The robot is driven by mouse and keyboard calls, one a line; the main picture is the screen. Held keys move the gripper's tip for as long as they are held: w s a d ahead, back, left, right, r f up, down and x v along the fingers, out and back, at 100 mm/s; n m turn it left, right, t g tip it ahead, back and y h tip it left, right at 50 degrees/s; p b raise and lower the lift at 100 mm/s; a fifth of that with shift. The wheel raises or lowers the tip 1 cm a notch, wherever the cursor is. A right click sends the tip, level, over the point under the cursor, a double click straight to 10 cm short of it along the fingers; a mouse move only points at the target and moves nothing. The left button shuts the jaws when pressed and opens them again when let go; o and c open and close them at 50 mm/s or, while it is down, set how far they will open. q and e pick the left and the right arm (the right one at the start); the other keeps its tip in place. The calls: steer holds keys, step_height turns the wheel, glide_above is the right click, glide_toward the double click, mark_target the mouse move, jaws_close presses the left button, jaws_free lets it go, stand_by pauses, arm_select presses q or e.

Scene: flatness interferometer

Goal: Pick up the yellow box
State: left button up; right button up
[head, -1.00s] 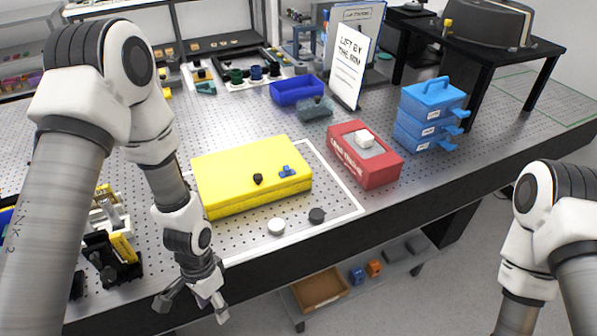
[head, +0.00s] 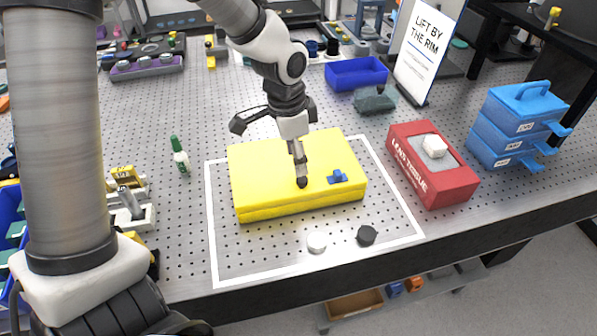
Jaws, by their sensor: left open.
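The yellow box (head: 255,185) lies flat on the perforated bench, inside a white outlined rectangle (head: 213,240). My left gripper (head: 268,152) is open and empty above the box's back left part. One finger points down in front of the lid, its tip at the dark knob; I cannot tell whether it touches. The other finger spreads left beyond the back edge. The gripper hides part of the lid. My right gripper is out of view.
A red box (head: 420,175) with a white piece on top stands right of the yellow box, with blue stacked drawers (head: 510,130) beyond. A white disc (head: 317,241) and a black disc (head: 366,235) lie in front. A sign (head: 428,50) reads "LIFT BY THE RIM".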

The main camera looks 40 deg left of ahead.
mark_target(302, 178)
arm_select(q)
steer(key=f, duration=0.4)
steer(key=f+p, duration=0.1)
steer(key=f, duration=0.1)
steer(key=shift+w+d+f, duration=0.15)
steer(key=shift+w+d, duration=0.15)
steer(key=shift+d, duration=0.1)
steer(key=shift+s, duration=0.15)
steer(key=c, duration=0.4)
jaws_close()
steer(key=shift+r, duration=0.2)
